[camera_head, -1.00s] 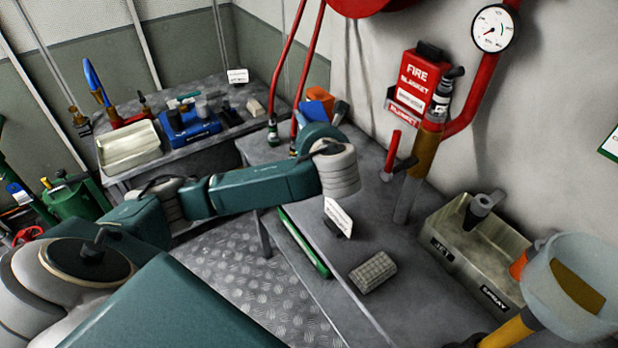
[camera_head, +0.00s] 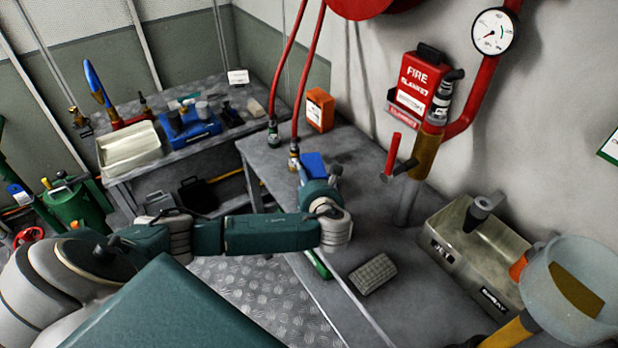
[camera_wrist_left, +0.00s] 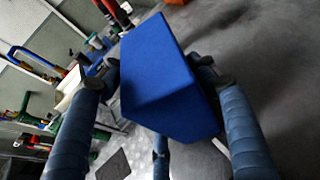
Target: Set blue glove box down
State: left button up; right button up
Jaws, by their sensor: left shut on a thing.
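The blue glove box (camera_wrist_left: 165,75) fills the middle of the left wrist view, tilted in the picture. My left gripper (camera_wrist_left: 155,68) is shut on it, with fingers along its sides. In the head view, part of the blue box (camera_head: 313,165) shows just beyond my left wrist, over the near bench (camera_head: 350,155). I cannot tell whether the box touches the bench top. My right gripper is not in view.
An orange box (camera_head: 320,110) stands at the bench's back corner. Red hoses (camera_head: 299,95) hang close to the blue box. A red-handled pipe (camera_head: 405,190) rises from the bench. A grey ribbed block (camera_head: 373,274) and a metal tray (camera_head: 475,250) lie nearer. Bare bench lies between.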

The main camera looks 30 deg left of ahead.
pick_arm(q)
jog(key=o, duration=1.3)
jog(key=shift+s+d, duration=0.1)
jog(key=v, duration=1.2)
